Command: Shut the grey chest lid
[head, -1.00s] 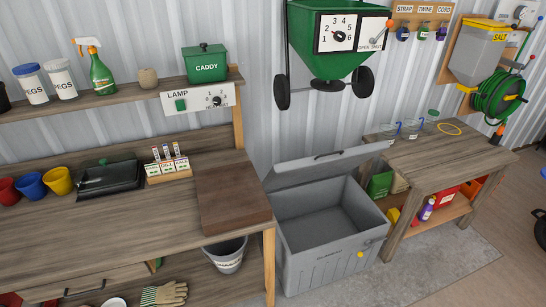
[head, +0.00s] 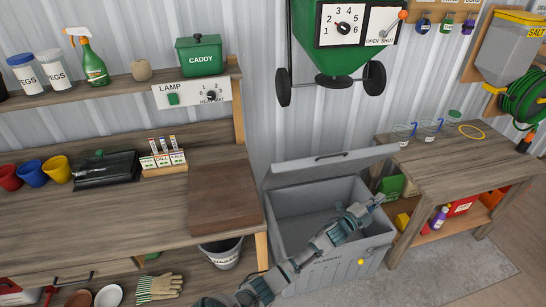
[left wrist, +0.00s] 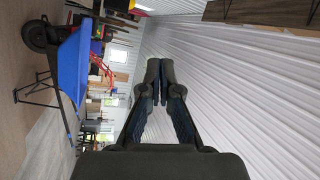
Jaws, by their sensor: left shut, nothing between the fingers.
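The grey chest (head: 292,238) stands on the floor between the workbench and the side table. Its lid (head: 325,166) is up, tilted back toward the wall, with a dark handle near its upper edge. The chest's inside shows and looks empty. My left gripper (head: 377,199) is shut and empty, in front of the chest's right part in the head view, below the lid's right end. I cannot tell whether it touches the chest. The left wrist view shows its closed fingers (left wrist: 160,85). My right gripper is not in view.
The wooden workbench (head: 120,220) is left of the chest, with a bucket (head: 222,254) below. The side table (head: 455,155) with glasses stands close at right. A green spreader (head: 335,50) hangs above the lid. A blue wheelbarrow (left wrist: 74,65) shows in the left wrist view.

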